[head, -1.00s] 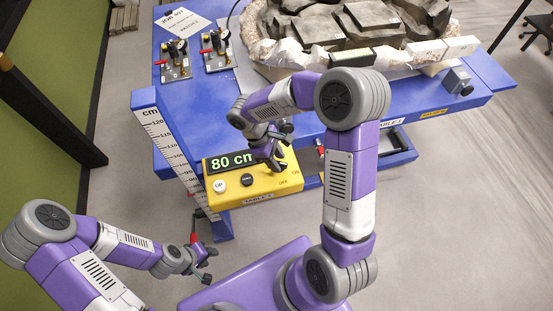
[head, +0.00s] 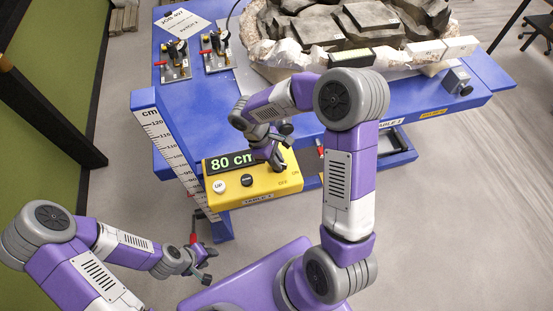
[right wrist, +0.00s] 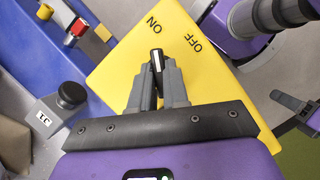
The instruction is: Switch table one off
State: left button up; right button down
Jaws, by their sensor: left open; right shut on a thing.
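The yellow control box (head: 270,187) labelled TABLE 1 is fixed at the front left of the blue table. Its display (head: 231,161) reads 80 cm, with the end cut off by my gripper. My right gripper (head: 277,164) is down at the box's right part. In the right wrist view my right gripper (right wrist: 156,75) is shut on a dark switch knob (right wrist: 157,57) with a white mark. The mark points towards ON, with OFF to the right of it. The fingers hide most of the knob. My left gripper (head: 208,266) is open and empty, low at the left, away from the box.
A white UP button (head: 219,186) and a black button (head: 247,180) sit on the box left of my right gripper. A height scale (head: 168,143) stands beside the box. Fossil rock (head: 350,30) lies on the table (head: 215,95). A grey block with a knob (head: 458,80) is at the right edge.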

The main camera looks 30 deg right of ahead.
jog(key=m+y, duration=0.1)
jog(key=m, duration=0.2)
jog(key=m+g+y, duration=0.1)
jog(key=m, duration=0.2)
jog(key=shift+w+d+p, duration=0.1)
jog(key=shift+d+p, duration=0.05)
jog(key=shift+p, duration=0.25)
jog(key=m+y+p, duration=0.1)
jog(key=m+y, duration=0.1)
jog(key=m, duration=0.3)
jog(key=shift+d+m, duration=0.1)
jog(key=shift+m, duration=0.2)
jog(key=c, duration=1.1)
grip_release()
jog(key=v, duration=0.7)
jog(key=shift+w+d+r+p, duration=0.15)
jog(key=shift+r+p, duration=0.15)
jog(key=shift+p, duration=0.05)
jog(key=shift+f, duration=0.1)
